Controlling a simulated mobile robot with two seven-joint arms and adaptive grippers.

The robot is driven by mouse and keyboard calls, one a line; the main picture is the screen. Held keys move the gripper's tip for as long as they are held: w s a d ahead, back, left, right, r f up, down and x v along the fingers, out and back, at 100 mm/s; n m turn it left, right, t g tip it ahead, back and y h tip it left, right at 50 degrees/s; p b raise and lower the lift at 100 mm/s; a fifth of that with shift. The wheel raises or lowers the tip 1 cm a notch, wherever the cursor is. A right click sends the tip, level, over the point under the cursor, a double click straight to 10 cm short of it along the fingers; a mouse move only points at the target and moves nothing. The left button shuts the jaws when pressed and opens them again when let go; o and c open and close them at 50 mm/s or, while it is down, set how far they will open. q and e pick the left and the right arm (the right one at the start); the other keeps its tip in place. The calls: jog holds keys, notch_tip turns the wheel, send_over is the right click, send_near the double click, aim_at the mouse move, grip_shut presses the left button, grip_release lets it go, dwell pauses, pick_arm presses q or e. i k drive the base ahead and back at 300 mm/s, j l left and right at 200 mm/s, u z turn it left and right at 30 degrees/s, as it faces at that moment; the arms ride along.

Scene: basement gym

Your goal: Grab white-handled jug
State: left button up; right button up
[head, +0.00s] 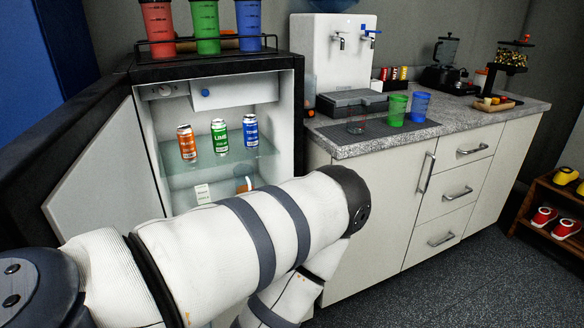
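My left arm reaches in from the lower left and bends in front of the open small fridge (298,115); its gripper is not visible. My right gripper is not in view. I cannot clearly make out a white-handled jug. On the lower fridge level, a small part of an orange and white item (243,185) shows just above my arm; it may be part of a jug, but most of it is hidden. A white item (202,193) stands left of it, its lower part also cut off by my arm.
Orange, green and blue cans (220,137) stand on the glass shelf. The fridge door (100,170) is open to the left. Red, green and blue cups (207,25) stand on top. The counter (390,138) at right holds a dispenser (335,55) and green and blue cups (408,108).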

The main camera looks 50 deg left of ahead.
aim_at(246, 187)
jog(key=i+l+u, duration=0.1)
jog(key=i+u, duration=0.15)
jog(key=u, duration=0.15)
jog(key=i+l+u, duration=0.2)
jog(key=u, duration=0.25)
jog(key=i+l+u, duration=0.25)
jog(key=u, duration=0.15)
jog(key=l+u, duration=0.1)
jog(key=u, duration=0.65)
jog(key=l+u, duration=0.15)
jog(key=u, duration=0.25)
